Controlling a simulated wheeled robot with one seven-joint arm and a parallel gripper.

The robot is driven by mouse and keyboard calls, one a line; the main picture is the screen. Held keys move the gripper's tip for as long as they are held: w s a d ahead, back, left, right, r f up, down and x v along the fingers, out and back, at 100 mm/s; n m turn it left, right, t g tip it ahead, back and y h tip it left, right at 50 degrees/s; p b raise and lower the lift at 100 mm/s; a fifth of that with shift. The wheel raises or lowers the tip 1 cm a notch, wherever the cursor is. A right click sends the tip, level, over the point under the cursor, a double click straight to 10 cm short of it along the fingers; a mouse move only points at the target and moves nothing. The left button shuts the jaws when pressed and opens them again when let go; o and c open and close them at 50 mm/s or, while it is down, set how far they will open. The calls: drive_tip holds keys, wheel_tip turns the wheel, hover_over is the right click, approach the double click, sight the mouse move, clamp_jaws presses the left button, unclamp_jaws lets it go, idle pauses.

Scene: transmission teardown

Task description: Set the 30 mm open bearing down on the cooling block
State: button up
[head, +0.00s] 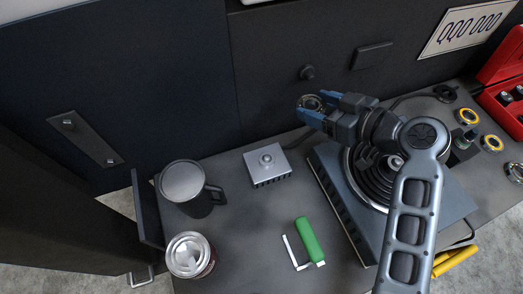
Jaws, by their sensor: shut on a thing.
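My gripper (312,109) is shut on a small ring-shaped bearing (312,102), which sits between the blue fingertips. The gripper holds it in the air, up and to the right of the cooling block in the picture. The cooling block (268,168) is a small light-grey finned block with a round knob or post on top. It stands on the grey bench, and no bearing shows on it. My gripper and the block are clearly apart. The exact height of the bearing above the bench cannot be told from this view.
A green-handled tool (309,240) lies in front. A large dark base plate (440,212) lies under my arm.

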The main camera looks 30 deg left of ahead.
drive_tip(key=p, duration=0.2)
hover_over(273, 164)
wheel_tip(273, 164, down, 6)
drive_tip(key=shift+a+f, duration=0.15)
drive_tip(key=shift+f, duration=0.1)
drive_tip(key=shift+f+b, duration=0.3)
drive_tip(key=shift+f, duration=1.75)
drive_tip(key=shift+f, duration=0.15)
drive_tip(key=o, duration=1.2)
drive_tip(key=shift+r, duration=0.25)
drive_tip(key=v, duration=1.2)
drive_tip(key=shift+b, duration=0.4)
drive_tip(key=shift+f, duration=0.1)
